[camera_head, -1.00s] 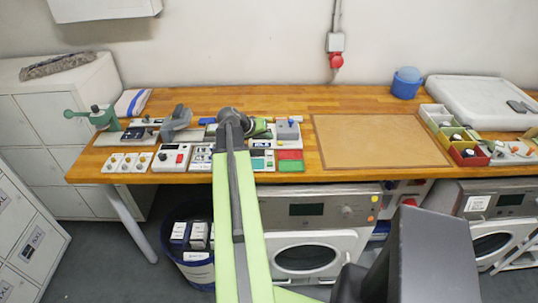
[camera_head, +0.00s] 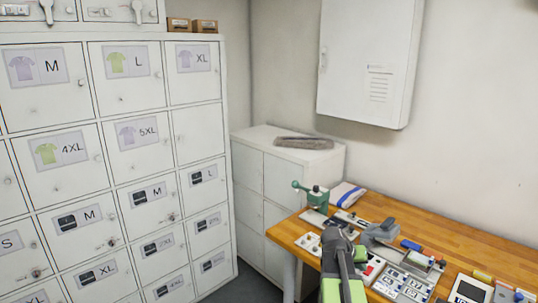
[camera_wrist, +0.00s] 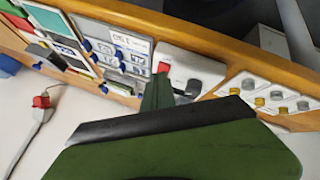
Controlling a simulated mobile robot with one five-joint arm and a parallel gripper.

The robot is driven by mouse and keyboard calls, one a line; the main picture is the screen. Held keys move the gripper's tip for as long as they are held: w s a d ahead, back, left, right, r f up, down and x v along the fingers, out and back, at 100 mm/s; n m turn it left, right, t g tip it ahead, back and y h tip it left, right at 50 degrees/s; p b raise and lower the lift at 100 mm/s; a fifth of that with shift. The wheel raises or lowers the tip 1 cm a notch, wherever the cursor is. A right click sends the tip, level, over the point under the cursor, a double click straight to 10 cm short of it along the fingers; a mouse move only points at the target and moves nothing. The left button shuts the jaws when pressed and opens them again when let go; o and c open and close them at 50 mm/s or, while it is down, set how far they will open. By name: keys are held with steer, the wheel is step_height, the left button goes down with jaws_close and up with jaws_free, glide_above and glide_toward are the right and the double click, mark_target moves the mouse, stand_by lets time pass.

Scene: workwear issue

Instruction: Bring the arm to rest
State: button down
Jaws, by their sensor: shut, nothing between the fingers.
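My arm, light green with a dark joint, rises from the bottom of the head view just right of centre. Its end overlaps the near left part of the wooden workbench (camera_head: 475,250), and the fingers cannot be made out there. In the wrist view my gripper (camera_wrist: 158,90) shows as a narrow green finger shape beyond a dark band and a broad green part. It is shut with nothing in it.
White lockers with size labels (camera_head: 146,168) fill the left. A low white cabinet (camera_head: 262,172) stands behind the bench's left end. A green hand press (camera_head: 316,198) and a grey device (camera_head: 380,232) stand near the arm. A wall cabinet (camera_head: 362,60) hangs above.

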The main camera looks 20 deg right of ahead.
steer(key=w+a+f+n+t+y, duration=0.1)
steer(key=w+a+n, duration=0.15)
steer(key=a, duration=0.75)
steer(key=w+a+f+n+y, duration=0.1)
steer(key=w+a+y, duration=0.15)
steer(key=a, duration=0.75)
steer(key=w+a+f+n+t+y, duration=0.1)
steer(key=w+a+f, duration=0.15)
steer(key=a, duration=0.75)
steer(key=s+a+n+g+y, duration=0.1)
steer(key=s+a+n+y, duration=0.1)
steer(key=a, duration=0.5)
steer(key=s+a+f+n+g+y, duration=0.1)
steer(key=s+a+n, duration=0.1)
steer(key=s+a, duration=0.3)
steer(key=a, duration=0.3)
steer(key=shift+g+y, duration=0.3)
steer(key=shift+y, duration=0.05)
steer(key=shift+f, duration=0.1)
